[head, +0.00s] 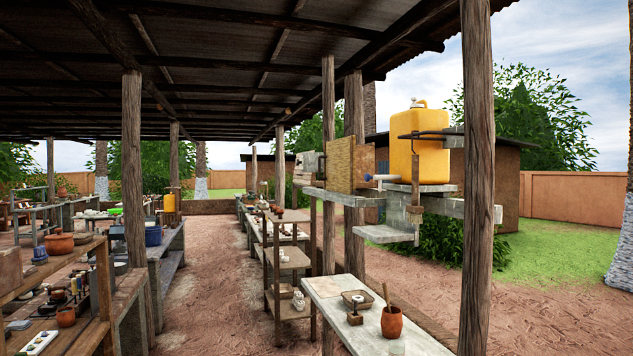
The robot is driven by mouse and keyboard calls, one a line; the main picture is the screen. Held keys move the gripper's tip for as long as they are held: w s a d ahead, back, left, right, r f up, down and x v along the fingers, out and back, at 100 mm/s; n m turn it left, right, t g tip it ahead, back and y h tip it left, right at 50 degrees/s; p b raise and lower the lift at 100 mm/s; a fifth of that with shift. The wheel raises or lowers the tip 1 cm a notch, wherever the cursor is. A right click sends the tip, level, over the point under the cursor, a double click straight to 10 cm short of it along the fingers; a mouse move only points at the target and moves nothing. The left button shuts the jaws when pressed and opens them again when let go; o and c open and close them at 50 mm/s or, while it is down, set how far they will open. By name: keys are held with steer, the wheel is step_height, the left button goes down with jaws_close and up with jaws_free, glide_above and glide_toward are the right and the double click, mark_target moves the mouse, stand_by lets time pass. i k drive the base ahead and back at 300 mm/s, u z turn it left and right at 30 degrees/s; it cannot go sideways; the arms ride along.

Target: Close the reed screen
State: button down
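A tan, woven-looking panel (350,170), which looks like the reed screen, stands upright on a raised grey shelf (340,196) right of the centre in the head view. My gripper is not in view.
A yellow jerrycan (419,158) stands on a raised slab right of the panel. A wooden post (478,200) rises in front. Below, a pale table (340,308) holds a clay pot (391,322). A dirt aisle (205,290) runs clear between this side and the left benches.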

mark_target(339, 157)
steer(key=u, duration=0.05)
steer(key=k, duration=0.15)
steer(key=u, duration=0.2)
steer(key=i, duration=0.55)
steer(key=u, duration=0.7)
steer(key=i, duration=0.7)
steer(key=u, duration=0.4)
steer(key=i, duration=1.7)
steer(key=z, duration=0.6)
steer(key=i, duration=0.65)
steer(key=z, duration=0.25)
